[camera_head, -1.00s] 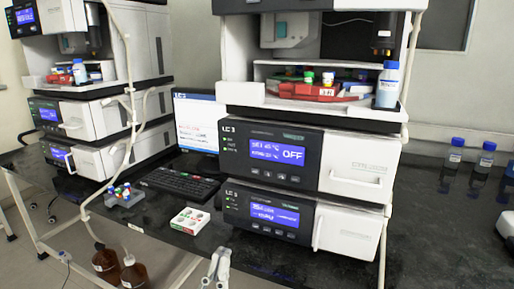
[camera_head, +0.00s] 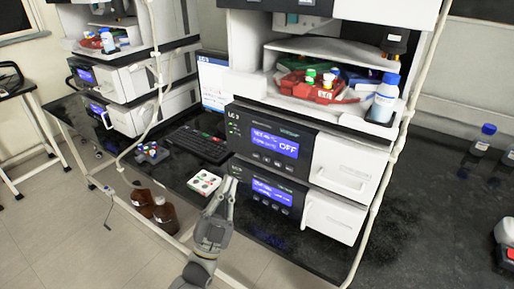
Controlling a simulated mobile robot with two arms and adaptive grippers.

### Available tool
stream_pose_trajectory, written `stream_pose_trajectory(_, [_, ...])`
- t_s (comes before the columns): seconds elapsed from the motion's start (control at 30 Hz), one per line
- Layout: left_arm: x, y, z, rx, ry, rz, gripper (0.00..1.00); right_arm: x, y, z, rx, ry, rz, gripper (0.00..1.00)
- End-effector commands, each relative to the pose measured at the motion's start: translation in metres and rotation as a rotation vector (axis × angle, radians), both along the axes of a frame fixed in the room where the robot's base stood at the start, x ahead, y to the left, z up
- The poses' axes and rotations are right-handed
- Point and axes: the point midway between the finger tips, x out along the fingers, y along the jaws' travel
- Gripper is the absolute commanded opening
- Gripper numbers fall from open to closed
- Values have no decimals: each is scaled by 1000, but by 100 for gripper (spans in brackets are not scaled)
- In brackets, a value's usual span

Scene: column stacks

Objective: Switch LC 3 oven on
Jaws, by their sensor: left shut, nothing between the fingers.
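The LC 3 oven (camera_head: 318,145) is the upper of two modules in the nearer stack. It has a dark left panel with the label "LC 3", a blue display (camera_head: 272,141) with the word "OFF", a row of small buttons (camera_head: 266,160) under it, and a white door (camera_head: 346,168) on the right. My left gripper (camera_head: 231,183) is shut and empty. It points up in front of the lower module's left edge, below and left of the oven's buttons. I cannot tell whether it touches anything. My right gripper is out of view.
The lower module (camera_head: 335,218) has a lit display. A red tray with vials (camera_head: 310,88) and a blue-capped bottle (camera_head: 384,98) stand above the oven. A white vial box (camera_head: 204,183) and a keyboard (camera_head: 198,143) lie to the left. The black bench (camera_head: 430,190) is mostly clear on the right.

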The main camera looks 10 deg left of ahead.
Motion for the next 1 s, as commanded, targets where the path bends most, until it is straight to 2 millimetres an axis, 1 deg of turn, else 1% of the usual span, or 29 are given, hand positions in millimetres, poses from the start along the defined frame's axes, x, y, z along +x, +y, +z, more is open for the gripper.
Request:
stream_pose_trajectory(0.33, [1, 0, 0, 1, 0, 1, 0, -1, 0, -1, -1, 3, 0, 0])
stream_pose_trajectory(0.47, [6, -2, -1, 0, -1, 1, 0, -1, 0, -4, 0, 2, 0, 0])
stream_pose_trajectory(0.57, [15, -5, -2, -1, -3, 0, 0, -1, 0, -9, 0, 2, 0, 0])
stream_pose_trajectory(0.8, [48, -17, -3, -1, -3, 0, 0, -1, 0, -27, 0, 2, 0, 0])
stream_pose_trajectory(1.0, [70, -25, -3, 0, -1, 0, 0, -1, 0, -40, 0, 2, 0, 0])
